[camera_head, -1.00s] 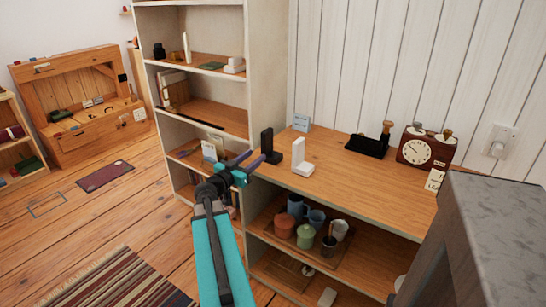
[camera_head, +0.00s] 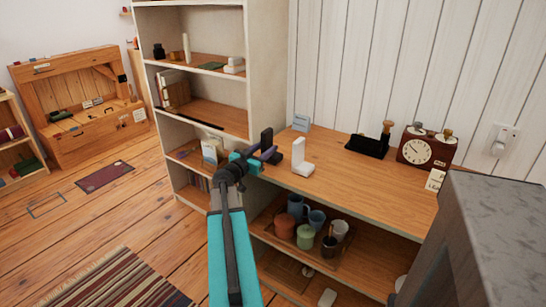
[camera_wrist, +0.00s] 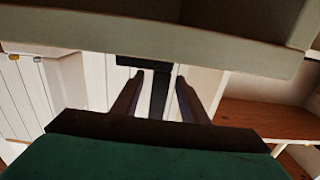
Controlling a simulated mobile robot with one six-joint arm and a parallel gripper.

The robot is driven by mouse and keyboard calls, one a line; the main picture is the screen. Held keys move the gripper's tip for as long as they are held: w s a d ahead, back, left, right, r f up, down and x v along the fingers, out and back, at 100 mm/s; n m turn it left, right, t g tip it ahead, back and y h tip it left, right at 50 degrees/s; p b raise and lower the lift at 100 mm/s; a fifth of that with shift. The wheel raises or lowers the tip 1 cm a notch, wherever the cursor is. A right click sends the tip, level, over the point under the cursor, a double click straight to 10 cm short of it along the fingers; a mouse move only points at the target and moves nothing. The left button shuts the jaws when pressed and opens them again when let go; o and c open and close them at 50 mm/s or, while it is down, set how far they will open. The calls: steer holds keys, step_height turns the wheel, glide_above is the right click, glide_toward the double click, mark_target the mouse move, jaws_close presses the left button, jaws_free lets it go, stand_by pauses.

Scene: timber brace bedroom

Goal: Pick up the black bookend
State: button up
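The black bookend (camera_head: 267,139) stands upright at the left end of the wooden shelf top, partly hidden by my gripper (camera_head: 261,151). In the wrist view, the dark upright of the bookend (camera_wrist: 160,92) shows between the two fingers of my gripper (camera_wrist: 160,79). A gap shows on both sides of it, so the gripper is open around it and not closed on it. Whether the fingers reach fully past the bookend is hard to tell.
A white bookend (camera_head: 299,158) stands just right of the black one. A tall white bookcase (camera_head: 268,65) rises close on the left.

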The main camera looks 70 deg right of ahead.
steer(key=shift+b+x, duration=0.35)
steer(key=shift+x, duration=2.3)
steer(key=shift+a, duration=0.1)
steer(key=shift+c, duration=0.5)
jaws_close()
steer(key=shift+s, duration=0.1)
steer(key=shift+r, duration=0.15)
